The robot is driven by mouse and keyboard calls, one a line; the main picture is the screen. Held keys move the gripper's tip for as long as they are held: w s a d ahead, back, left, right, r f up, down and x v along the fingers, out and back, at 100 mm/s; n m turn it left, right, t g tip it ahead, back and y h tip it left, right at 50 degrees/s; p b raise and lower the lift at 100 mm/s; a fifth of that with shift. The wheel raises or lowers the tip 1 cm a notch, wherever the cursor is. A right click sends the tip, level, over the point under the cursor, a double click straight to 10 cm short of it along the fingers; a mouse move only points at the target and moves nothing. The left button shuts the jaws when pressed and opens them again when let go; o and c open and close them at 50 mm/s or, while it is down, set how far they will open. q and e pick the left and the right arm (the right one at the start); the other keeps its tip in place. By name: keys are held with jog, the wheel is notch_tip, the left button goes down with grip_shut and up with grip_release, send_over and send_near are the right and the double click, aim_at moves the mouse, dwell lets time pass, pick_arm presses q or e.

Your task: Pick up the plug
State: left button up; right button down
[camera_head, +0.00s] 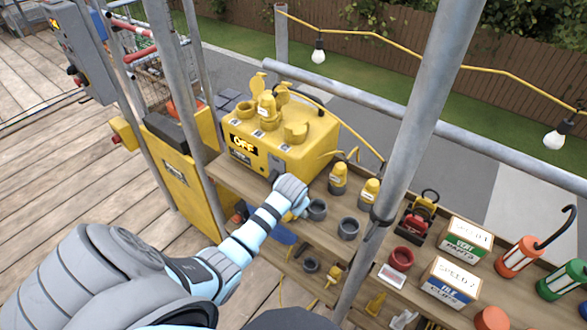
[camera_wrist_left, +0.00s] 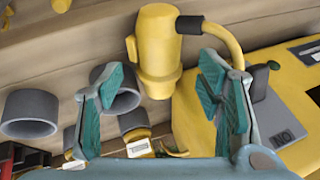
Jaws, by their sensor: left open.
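A yellow plug (camera_wrist_left: 158,45) with a black collar and a thick yellow cable stands in the upper middle of the left wrist view. My left gripper (camera_wrist_left: 160,72) is open, with a teal-padded finger on each side of the plug; contact cannot be told. In the head view my left arm reaches to the shelf beside the yellow power box (camera_head: 262,150), which shows an OFF sign. The gripper's fingers and this plug are mostly hidden there by my wrist. Other yellow plugs (camera_head: 338,178) stand behind the wrist. My right gripper is not in view.
Grey cups (camera_head: 348,228) stand right of my wrist; one (camera_wrist_left: 30,113) also shows in the left wrist view. A red cup (camera_head: 402,258), labelled boxes (camera_head: 467,238) and lanterns (camera_head: 517,257) stand farther right. A scaffold pole (camera_head: 412,120) crosses in front of the shelf.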

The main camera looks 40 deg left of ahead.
pick_arm(q)
jog(key=b+x, duration=0.1)
jog(key=x, duration=0.2)
jog(key=shift+w+f, duration=0.1)
jog(key=shift+f, duration=0.2)
jog(key=shift+r, duration=0.1)
jog(key=c, duration=1.3)
